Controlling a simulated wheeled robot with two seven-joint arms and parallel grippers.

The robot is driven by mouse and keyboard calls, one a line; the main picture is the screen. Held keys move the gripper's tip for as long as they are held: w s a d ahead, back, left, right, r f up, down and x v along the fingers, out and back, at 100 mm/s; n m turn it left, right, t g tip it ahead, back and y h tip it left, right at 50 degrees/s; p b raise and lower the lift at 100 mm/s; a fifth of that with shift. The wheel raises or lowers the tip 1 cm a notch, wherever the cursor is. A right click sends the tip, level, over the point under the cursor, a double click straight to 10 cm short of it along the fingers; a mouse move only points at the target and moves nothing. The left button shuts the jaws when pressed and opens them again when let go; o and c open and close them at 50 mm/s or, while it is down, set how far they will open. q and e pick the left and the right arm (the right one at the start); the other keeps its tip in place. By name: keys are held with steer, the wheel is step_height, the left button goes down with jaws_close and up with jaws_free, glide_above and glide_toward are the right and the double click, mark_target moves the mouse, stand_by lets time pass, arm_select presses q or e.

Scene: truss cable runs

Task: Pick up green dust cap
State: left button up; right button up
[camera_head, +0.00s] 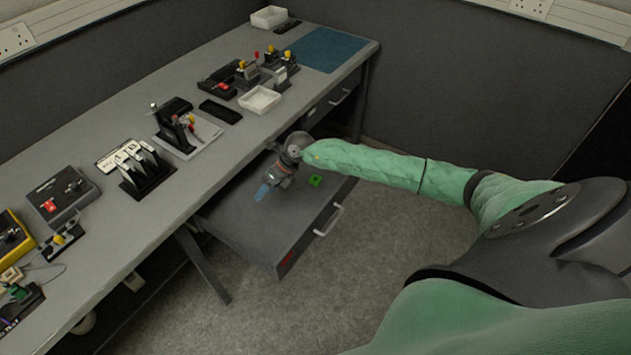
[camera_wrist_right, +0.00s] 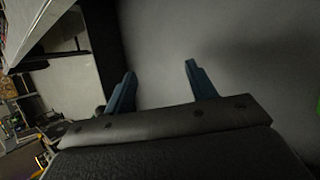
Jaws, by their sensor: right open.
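A small green dust cap (camera_head: 315,180) lies in the open drawer (camera_head: 262,242), toward its right side near the front handle. In the wrist view a sliver of green, likely the same cap, shows at the far right edge (camera_wrist_right: 317,80). My right gripper (camera_head: 262,193) is over the drawer, to the left of the cap and apart from it. Its blue fingers also show in the wrist view (camera_wrist_right: 160,71), spread wide with nothing between them. My left gripper is not in view.
The grey workbench (camera_head: 120,245) stands above the drawer on the left. It carries a white tray (camera_head: 259,99), a tool stand (camera_head: 147,172), a red-buttoned box (camera_head: 60,195) and a blue mat (camera_head: 325,49). The drawer handle (camera_head: 329,220) juts out. The drawer floor looks otherwise clear.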

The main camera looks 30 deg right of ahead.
mark_target(315, 180)
steer(key=d+h, duration=0.2)
steer(key=d, duration=0.4)
steer(key=w+d+g+h, duration=0.1)
steer(key=d+h, duration=0.1)
steer(key=d, duration=0.4)
steer(key=d+g+h, duration=0.1)
steer(key=d+h, duration=0.1)
steer(key=d, duration=0.4)
steer(key=shift+w+d+f+h, duration=0.15)
steer(key=shift+w+d+h, duration=0.2)
steer(key=shift+w+h, duration=0.05)
steer(key=shift+d+f, duration=0.2)
steer(key=shift+f+p, duration=0.5)
steer(key=shift+f, duration=0.5)
steer(key=f+p, duration=0.2)
steer(key=f, duration=0.1)
steer(key=f+p, duration=0.1)
steer(key=shift+w+d+f, duration=0.1)
steer(key=shift+w+f, duration=0.05)
steer(key=shift+w, duration=0.1)
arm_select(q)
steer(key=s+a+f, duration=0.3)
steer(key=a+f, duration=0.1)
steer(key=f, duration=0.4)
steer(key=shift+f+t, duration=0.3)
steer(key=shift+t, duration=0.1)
arm_select(e)
steer(key=shift+f, duration=0.5)
